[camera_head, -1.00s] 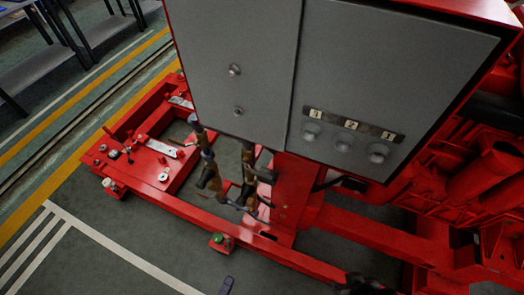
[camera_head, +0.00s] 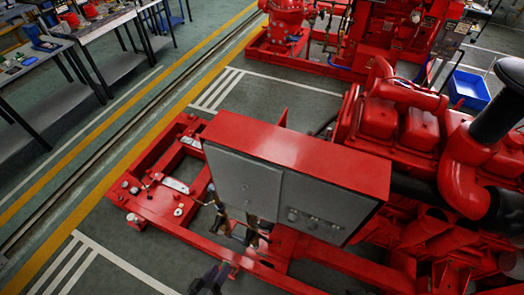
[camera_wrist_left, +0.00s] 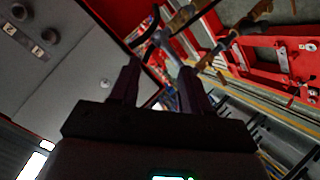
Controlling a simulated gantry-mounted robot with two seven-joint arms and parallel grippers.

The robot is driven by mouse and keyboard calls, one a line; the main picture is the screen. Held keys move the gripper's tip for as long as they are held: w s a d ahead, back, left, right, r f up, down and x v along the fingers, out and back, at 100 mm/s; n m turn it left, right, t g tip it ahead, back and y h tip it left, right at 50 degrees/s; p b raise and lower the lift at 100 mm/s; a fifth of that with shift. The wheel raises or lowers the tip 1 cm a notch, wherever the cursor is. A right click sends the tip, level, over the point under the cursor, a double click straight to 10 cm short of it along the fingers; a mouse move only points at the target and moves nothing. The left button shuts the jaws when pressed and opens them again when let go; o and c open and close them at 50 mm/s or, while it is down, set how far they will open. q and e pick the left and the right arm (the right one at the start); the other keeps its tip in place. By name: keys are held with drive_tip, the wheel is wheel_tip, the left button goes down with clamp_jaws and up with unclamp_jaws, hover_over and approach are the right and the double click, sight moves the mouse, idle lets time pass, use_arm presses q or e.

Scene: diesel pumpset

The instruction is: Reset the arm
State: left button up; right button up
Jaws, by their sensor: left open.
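My left gripper (camera_head: 210,279) shows small and dark at the bottom edge of the head view, in front of the red base frame and below the control cabinet. In the left wrist view my left gripper (camera_wrist_left: 157,82) has its two dark fingers spread apart, with nothing between them. My right gripper does not show in either view.
The red-topped control cabinet (camera_head: 300,155) stands on the red base frame (camera_head: 150,205). The red engine (camera_head: 420,130) is to its right. Workbenches (camera_head: 90,30) stand at the upper left, and a blue bin (camera_head: 468,88) at the upper right.

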use_arm(q)
drive_tip(key=a+r+m+g+y+p, duration=0.1)
drive_tip(key=a+r+y+p, duration=0.15)
drive_tip(key=r, duration=0.65)
drive_tip(key=a+r+m+g+y+p, duration=0.1)
drive_tip(key=r+p, duration=0.2)
drive_tip(key=r, duration=0.5)
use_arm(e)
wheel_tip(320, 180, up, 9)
use_arm(q)
drive_tip(key=s+a+r+m+g+y, duration=0.2)
drive_tip(key=s+a+r+m+g, duration=0.15)
drive_tip(key=s+g, duration=0.4)
wheel_tip(320, 180, down, 76)
drive_tip(key=s+t+b, duration=0.1)
drive_tip(key=b, duration=7.4)
drive_tip(key=shift+s+a+r, duration=0.15)
drive_tip(key=shift+s+a, duration=0.25)
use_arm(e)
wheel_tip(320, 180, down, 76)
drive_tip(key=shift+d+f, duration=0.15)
use_arm(q)
drive_tip(key=shift+n+t, duration=0.25)
